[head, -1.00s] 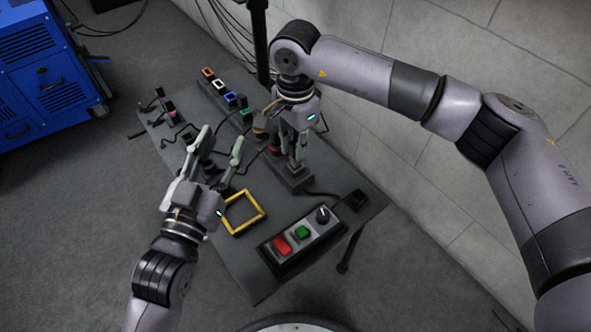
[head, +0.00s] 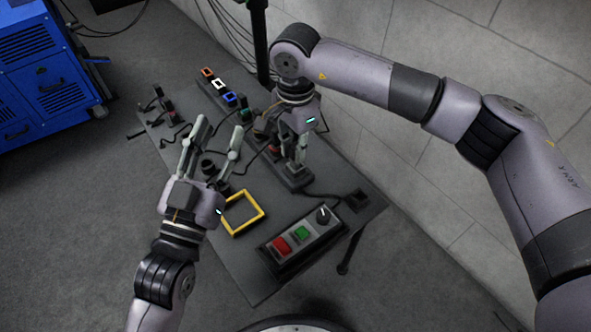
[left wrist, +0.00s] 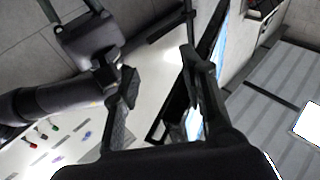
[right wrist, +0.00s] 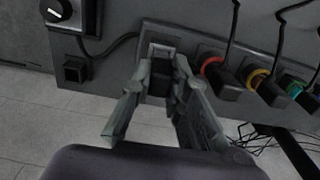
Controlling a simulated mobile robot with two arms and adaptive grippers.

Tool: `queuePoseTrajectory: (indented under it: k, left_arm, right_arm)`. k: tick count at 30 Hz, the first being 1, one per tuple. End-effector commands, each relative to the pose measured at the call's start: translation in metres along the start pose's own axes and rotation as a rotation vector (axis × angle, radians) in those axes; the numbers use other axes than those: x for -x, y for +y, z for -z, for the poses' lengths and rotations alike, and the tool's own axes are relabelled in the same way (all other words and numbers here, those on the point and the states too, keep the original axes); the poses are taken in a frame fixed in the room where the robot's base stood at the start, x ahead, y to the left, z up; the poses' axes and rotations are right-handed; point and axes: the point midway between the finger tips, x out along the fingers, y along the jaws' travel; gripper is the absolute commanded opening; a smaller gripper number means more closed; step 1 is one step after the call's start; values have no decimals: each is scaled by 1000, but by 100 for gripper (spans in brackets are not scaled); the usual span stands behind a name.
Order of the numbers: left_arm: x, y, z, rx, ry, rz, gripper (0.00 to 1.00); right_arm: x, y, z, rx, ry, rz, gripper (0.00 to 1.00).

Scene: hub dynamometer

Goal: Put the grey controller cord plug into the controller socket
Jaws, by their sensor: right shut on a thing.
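The controller socket (right wrist: 163,38) is a grey-framed opening on the end of a dark block; the block also shows in the head view (head: 297,183). My right gripper (right wrist: 160,72) points down at it and is shut on a dark grey plug (right wrist: 158,85), right at the grey frame. The fingers hide much of the plug, so I cannot tell how deep it sits. In the head view my right gripper (head: 296,160) is directly above the block. My left gripper (head: 219,130) is open and empty over the panel's left side; its spread fingers show in the left wrist view (left wrist: 155,80).
A yellow square frame (head: 243,213) and a control box (head: 302,240) with red and green buttons and a knob lie in front. A row of coloured-ring sockets (head: 221,88) is at the back; red (right wrist: 213,68) and yellow (right wrist: 258,78) ringed ones are beside the right gripper.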

Motion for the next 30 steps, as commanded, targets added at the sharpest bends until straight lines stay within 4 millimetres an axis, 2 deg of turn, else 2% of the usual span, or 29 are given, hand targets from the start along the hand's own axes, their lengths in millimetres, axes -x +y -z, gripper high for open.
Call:
queuePoseTrajectory:
  k: [30]
  left_arm:
    - [1,4,31,6,173,-9,39]
  right_arm:
    - [-9,0,0,0,0,0,0]
